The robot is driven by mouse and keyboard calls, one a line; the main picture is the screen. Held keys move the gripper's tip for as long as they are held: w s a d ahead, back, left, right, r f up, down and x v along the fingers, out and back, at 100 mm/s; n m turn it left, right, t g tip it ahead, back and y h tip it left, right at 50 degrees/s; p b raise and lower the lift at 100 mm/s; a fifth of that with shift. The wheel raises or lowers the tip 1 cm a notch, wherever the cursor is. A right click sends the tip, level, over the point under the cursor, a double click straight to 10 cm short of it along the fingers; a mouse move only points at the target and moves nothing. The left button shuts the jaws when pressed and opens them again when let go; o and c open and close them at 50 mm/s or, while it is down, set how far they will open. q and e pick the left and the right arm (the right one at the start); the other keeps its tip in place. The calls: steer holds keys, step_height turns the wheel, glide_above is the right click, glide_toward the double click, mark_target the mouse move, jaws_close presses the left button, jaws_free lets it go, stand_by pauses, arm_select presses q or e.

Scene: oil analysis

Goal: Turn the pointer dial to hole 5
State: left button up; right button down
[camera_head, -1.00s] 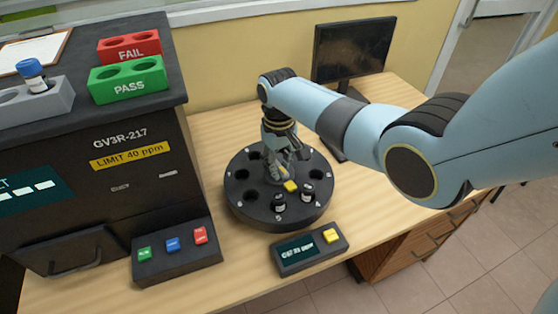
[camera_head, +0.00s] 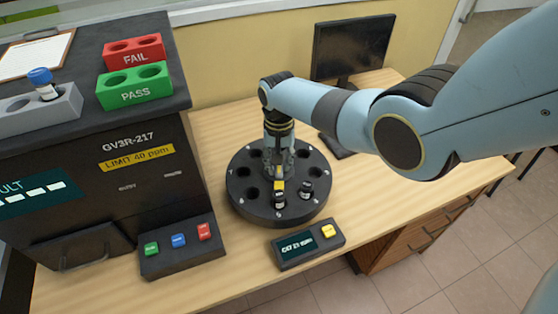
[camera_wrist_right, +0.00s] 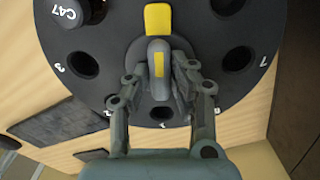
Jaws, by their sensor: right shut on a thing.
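The round black dial (camera_head: 240,205) stands on the wooden desk, with numbered holes around its rim. Its grey pointer knob (camera_wrist_right: 157,50) has a yellow stripe and a yellow tip (camera_head: 279,185). My right gripper (camera_wrist_right: 162,80) is shut on the knob from above. A second vial (camera_head: 306,190), marked C47 in the wrist view (camera_wrist_right: 72,12), sits in the neighbouring hole. My left gripper is not in view.
A black analyser (camera_head: 125,190) with a button panel (camera_head: 180,262) stands at the left. A small display box (camera_head: 295,255) with a yellow button sits in front of the dial. A monitor (camera_head: 352,48) stands behind.

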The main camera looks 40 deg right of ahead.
stand_by(0.4)
steer(key=c, duration=1.2)
jaws_free()
steer(key=shift+o, duration=0.2)
step_height(320, 180, up, 12)
